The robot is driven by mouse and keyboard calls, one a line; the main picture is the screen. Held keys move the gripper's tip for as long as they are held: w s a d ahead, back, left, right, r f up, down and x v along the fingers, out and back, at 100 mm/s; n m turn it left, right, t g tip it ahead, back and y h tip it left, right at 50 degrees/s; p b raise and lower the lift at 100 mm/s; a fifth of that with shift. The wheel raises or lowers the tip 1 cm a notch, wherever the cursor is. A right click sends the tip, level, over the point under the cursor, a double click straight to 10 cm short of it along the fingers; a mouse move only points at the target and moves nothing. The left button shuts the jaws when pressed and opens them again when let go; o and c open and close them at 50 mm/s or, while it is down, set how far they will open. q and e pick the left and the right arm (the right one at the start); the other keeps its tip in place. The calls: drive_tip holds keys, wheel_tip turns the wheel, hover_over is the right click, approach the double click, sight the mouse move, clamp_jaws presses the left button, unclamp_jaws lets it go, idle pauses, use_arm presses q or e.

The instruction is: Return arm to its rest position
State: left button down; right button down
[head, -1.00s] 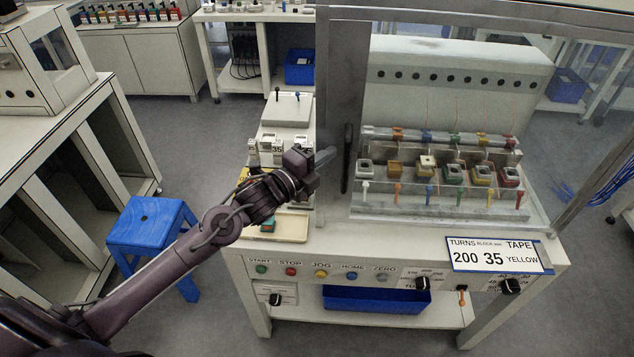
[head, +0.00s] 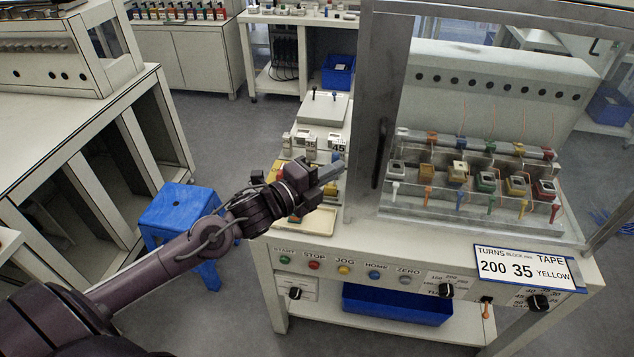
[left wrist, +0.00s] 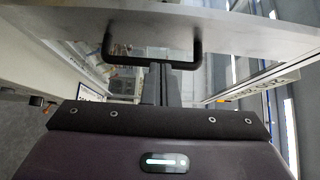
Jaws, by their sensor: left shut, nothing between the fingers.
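My left arm reaches in from the lower left in the head view. My left gripper (head: 331,175) is shut and empty, in front of the left edge of the machine's clear guard and above the bench's left end. In the left wrist view the narrow shut fingers (left wrist: 160,85) point toward a dark handle (left wrist: 152,62) on a pale metal frame. I cannot tell whether they touch it. The same handle (head: 382,153) stands upright on the guard frame in the head view, right of the gripper and apart from it. My right gripper is not in view.
The machine bench (head: 330,256) carries a button panel and a sign (head: 526,268) reading 200, 35, yellow. Several coloured blocks stand behind the guard. A blue stool (head: 178,208) is behind my left arm. A blue bin (head: 398,304) sits on the lower shelf.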

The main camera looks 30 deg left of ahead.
use_arm(q)
drive_tip(key=shift+b+v, duration=0.35)
drive_tip(key=shift+v, duration=1.65)
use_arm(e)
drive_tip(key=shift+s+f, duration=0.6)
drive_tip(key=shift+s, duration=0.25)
